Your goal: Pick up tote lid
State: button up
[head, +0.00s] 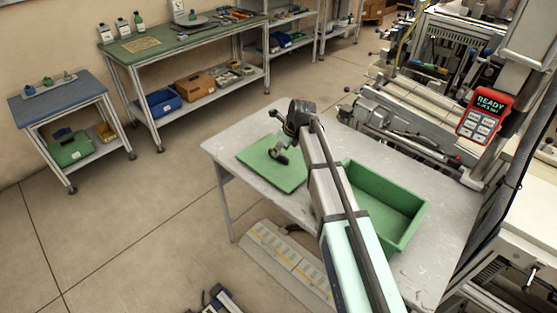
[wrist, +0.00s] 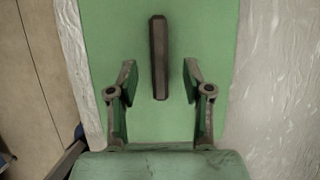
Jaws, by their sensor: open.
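The green tote lid (head: 268,172) lies flat on the grey table, left of the open green tote (head: 390,218) in the head view. In the wrist view the lid (wrist: 215,45) shows as a green panel with a dark bar handle (wrist: 159,58) standing on it. My gripper (head: 281,155) is over the lid in the head view, with my arm coming in from the lower right. In the wrist view my gripper (wrist: 158,82) is open, one finger on each side of the handle's near part, apart from it. The exact height above the lid cannot be told.
The grey table (head: 232,150) has bare room around the lid. The tote stands to the right, close to my arm. Machinery and a red handheld panel (head: 485,115) are at the right. A green-topped workbench (head: 190,38) and a small blue-topped table (head: 58,98) stand behind.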

aim_at(278, 158)
jog(key=shift+p+x, duration=0.45)
jog(key=shift+x, duration=1.4)
grip_shut()
